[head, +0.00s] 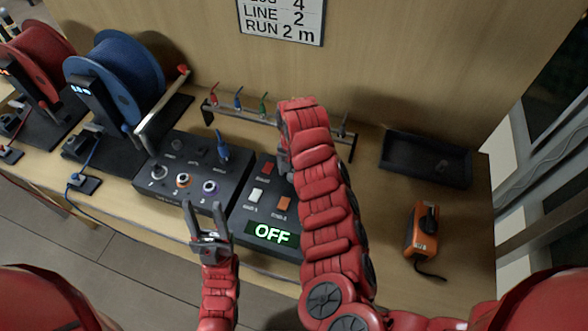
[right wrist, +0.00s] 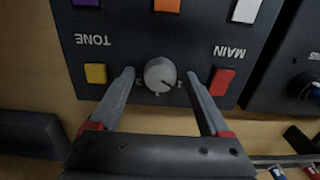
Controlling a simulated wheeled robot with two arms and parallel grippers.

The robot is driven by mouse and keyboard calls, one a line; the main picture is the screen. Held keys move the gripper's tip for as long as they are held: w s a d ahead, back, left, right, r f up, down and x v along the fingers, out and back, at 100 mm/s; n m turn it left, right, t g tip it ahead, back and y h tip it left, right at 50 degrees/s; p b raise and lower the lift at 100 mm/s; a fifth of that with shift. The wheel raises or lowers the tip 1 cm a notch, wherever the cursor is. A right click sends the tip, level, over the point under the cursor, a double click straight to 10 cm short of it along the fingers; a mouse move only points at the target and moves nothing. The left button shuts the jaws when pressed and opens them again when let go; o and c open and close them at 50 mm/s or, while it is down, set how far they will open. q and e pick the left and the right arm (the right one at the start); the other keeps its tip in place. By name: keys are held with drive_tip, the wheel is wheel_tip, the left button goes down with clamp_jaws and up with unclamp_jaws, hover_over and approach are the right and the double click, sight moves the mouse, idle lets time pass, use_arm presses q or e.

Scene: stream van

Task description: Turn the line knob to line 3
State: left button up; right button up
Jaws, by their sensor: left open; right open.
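The line knob (right wrist: 160,75) is a small round grey dial on a dark control box. In the right wrist view it sits between the fingertips of my right gripper (right wrist: 160,78), which is open with a gap on each side. Small marks ring the knob; I cannot read which one it points to. In the head view my right arm hides the knob. The control box (head: 238,228) has a green OFF display (head: 271,235). My left gripper (head: 206,208) is open and empty in front of the neighbouring socket box (head: 150,190).
A red button (right wrist: 223,82) and a yellow button (right wrist: 96,73) flank the knob. A wall sign (head: 282,18) reads LINE 2. Cable reels (head: 115,75), a black tray (head: 425,160) and an orange device (head: 422,232) stand on the table. A rack of coloured plugs is behind.

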clamp_jaws()
idle(0.4)
